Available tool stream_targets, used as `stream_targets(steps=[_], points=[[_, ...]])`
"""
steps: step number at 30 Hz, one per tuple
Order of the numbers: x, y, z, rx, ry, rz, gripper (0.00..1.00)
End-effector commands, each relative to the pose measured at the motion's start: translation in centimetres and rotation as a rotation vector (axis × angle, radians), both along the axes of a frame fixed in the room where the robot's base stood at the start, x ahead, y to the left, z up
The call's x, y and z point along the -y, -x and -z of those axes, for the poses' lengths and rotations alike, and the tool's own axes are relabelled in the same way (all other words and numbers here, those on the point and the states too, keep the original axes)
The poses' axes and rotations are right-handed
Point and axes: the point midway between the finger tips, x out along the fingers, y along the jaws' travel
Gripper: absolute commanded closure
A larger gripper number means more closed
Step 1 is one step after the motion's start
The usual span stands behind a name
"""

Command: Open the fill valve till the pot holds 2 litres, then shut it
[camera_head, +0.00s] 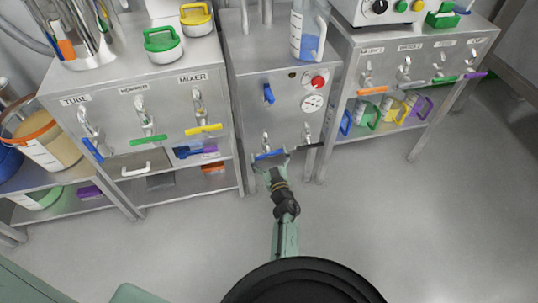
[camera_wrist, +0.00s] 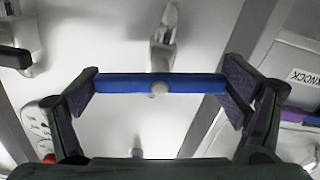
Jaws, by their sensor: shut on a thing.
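A blue bar handle (camera_head: 268,155) is low on the front of the middle steel cabinet, below a small metal valve body (camera_head: 266,139). My gripper (camera_head: 271,160) is shut on this handle. In the wrist view the blue handle (camera_wrist: 155,83) lies straight across between my two fingers (camera_wrist: 160,88), one at each end. A clear graduated pot (camera_head: 309,35) with a handle stands on top of the same cabinet, with blue liquid in its lower part. Its marks are too small to read. Which handle is the fill valve is not labelled legibly.
Side benches carry labelled valves with blue, green and yellow handles (camera_head: 204,129). The floor (camera_head: 370,220) in front is clear.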

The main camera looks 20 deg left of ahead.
Motion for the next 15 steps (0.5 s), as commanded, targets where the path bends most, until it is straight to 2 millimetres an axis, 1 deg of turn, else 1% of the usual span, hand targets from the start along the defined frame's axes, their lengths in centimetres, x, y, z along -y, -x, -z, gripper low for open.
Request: stream_targets(steps=[9,15], points=[[0.04,-0.1,-0.05,0.134,0.196,0.002,0.37],[-0.05,-0.08,-0.08,0.196,0.286,0.001,0.37]])
